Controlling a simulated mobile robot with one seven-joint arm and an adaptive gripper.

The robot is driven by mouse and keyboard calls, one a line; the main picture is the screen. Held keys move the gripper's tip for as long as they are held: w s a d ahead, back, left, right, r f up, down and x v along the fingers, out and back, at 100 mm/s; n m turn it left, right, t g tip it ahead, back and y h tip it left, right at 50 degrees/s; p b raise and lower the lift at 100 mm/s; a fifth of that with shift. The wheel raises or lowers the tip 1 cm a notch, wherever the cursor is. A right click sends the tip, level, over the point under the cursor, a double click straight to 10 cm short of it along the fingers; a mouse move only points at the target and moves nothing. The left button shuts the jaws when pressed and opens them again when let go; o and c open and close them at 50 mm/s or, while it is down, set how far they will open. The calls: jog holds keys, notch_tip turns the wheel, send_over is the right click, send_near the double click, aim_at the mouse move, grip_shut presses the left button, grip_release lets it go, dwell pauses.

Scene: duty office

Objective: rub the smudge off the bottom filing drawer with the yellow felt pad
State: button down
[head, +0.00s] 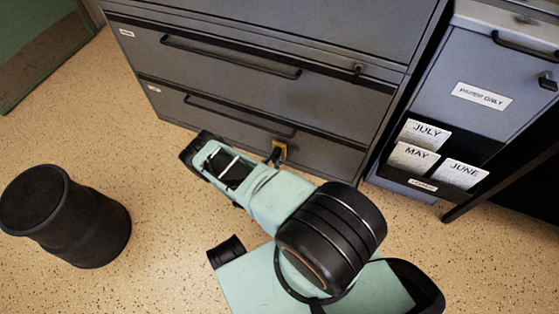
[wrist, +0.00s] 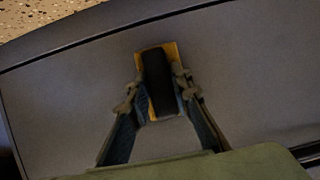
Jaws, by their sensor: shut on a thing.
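The yellow felt pad (head: 282,150) is at the front of the bottom filing drawer (head: 335,157), low and right of the drawer's handle. My gripper (head: 273,155) is shut on the pad. In the wrist view, the two fingers (wrist: 158,92) grip a dark block on the pad, and a yellow edge (wrist: 174,52) of the pad shows around it. The pad looks to lie flat against or very near the grey drawer front (wrist: 60,105); contact is hard to tell. I see no smudge; it may be hidden behind the pad and gripper.
The bottom drawer's bar handle (head: 240,118) is just above and left of the gripper. A grey bin (head: 452,60) with cards in a front pocket stands right of the cabinet. A black round bin (head: 65,215) stands on the speckled floor at left. Floor between is clear.

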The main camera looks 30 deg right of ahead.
jog(key=s+d+r+p, duration=0.2)
jog(key=s+d, duration=0.4)
jog(key=s, duration=0.1)
jog(key=shift+d+r+p, duration=0.15)
jog(key=shift+r+p, duration=0.05)
jog(key=shift+p, duration=0.1)
dwell(1.6)
jog(key=shift+w, duration=0.15)
jog(key=shift+w+a+b, duration=1.3)
jog(key=shift+w+a, duration=1.25)
jog(key=shift+w, duration=0.2)
jog(key=shift+w+a, duration=0.5)
jog(key=shift+w, duration=0.3)
jog(key=shift+w+a, duration=0.45)
jog(key=shift+w, duration=0.3)
